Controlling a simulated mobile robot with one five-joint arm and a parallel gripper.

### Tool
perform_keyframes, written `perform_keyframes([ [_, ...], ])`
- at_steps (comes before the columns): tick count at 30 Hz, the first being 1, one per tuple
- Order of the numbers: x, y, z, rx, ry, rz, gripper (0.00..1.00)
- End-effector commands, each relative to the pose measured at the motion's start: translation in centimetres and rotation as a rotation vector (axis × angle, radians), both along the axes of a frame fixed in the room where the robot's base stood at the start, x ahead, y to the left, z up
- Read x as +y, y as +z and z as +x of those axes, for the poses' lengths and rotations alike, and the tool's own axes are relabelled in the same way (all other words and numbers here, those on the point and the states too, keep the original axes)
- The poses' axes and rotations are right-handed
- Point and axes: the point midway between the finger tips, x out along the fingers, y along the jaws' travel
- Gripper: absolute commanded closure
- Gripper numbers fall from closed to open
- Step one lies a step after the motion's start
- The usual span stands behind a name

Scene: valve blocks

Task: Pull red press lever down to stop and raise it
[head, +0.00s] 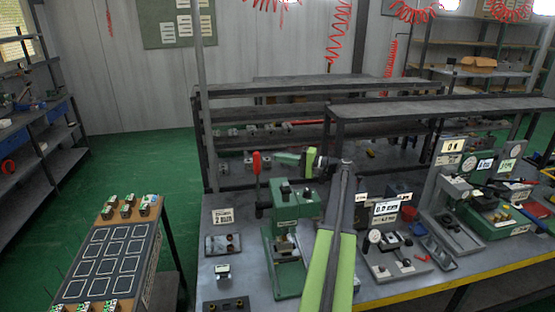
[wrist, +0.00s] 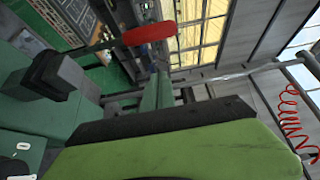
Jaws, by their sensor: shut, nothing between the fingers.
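The green press (head: 290,235) stands on the workbench, in the middle of the head view. Its red lever handle (head: 257,163) sticks up at the press's left side on a thin dark rod. My gripper (head: 279,157) is shut and empty. It points left, just right of the red handle at nearly the same height, with a small gap between them. In the wrist view the red handle (wrist: 150,33) shows at the top, clear of my green and black gripper parts, which fill the bottom. The press (wrist: 30,115) shows at the left there.
A "2 mm" sign (head: 223,217) and small fixtures (head: 222,243) stand left of the press. A gauge stand (head: 385,245) and another green machine (head: 495,205) stand to the right. A table with marked squares (head: 105,265) is at lower left. Green floor lies between.

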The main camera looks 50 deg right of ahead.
Motion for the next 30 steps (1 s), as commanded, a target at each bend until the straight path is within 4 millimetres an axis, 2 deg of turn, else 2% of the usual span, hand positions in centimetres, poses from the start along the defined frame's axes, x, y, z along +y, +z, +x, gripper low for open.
perform_keyframes([
  [10, 2.3, 0.0, 7.0, 0.001, -0.002, 0.000, 1.00],
  [13, 4.0, 0.0, 5.4, 0.001, -0.006, 0.000, 1.00],
  [18, 5.2, 0.0, 4.4, 0.001, -0.005, 0.000, 1.00],
  [30, 5.3, 0.0, 4.2, 0.001, -0.005, -0.001, 1.00],
])
